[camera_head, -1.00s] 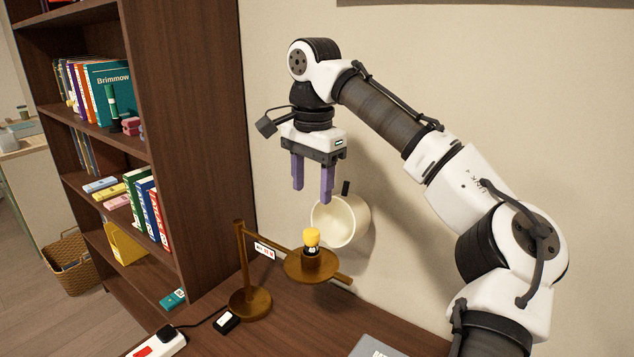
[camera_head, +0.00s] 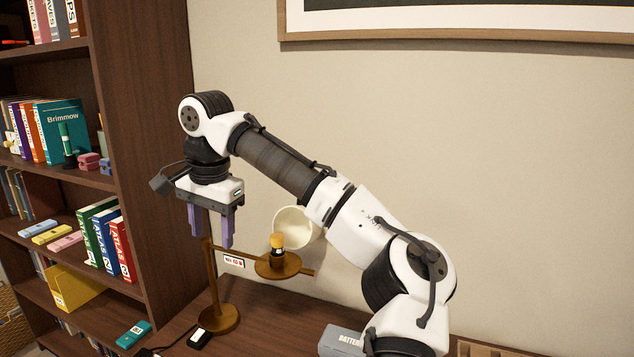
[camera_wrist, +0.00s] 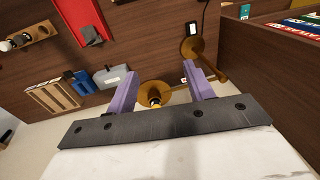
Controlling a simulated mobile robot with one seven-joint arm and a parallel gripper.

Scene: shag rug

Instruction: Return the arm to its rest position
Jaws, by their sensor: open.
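My gripper (camera_head: 211,240) hangs from my raised, bent arm, with its purple fingers pointing down and apart.
A dark bookshelf (camera_head: 155,130) stands close to the left of my gripper. A cream bowl-shaped shade (camera_head: 300,225) sits behind the bulb. A grey battery box (camera_head: 340,341) is on the desk near my arm. A picture frame (camera_head: 450,38) hangs above on the wall; the wall area around my arm is bare.

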